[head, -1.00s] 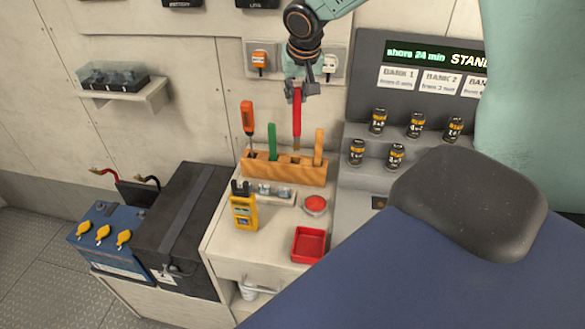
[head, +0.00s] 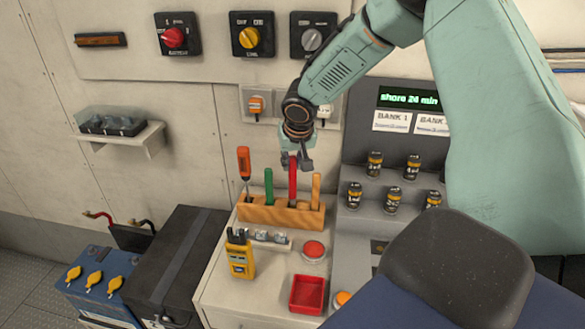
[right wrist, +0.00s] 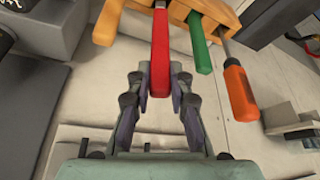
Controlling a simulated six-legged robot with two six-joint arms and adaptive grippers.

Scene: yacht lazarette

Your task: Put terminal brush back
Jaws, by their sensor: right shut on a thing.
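The terminal brush has a red handle (head: 292,182) and stands upright at the wooden rack (head: 270,215), between a green-handled tool (head: 268,186) and a wooden-handled tool (head: 316,190). Its lower end is hidden in or behind the rack's top, so it appears to be in a slot. My right gripper (head: 297,163) is above the rack, shut on the top of the red handle. In the right wrist view the fingers (right wrist: 160,88) grip both sides of the red handle (right wrist: 160,45). My left gripper is not in view.
An orange screwdriver (head: 244,165) stands in the rack's left end. In front are a yellow meter (head: 240,258), a red button (head: 313,250) and a red tray (head: 307,294). A grey panel with several small cylinders (head: 374,163) stands to the right. Wall switches (head: 252,36) are above.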

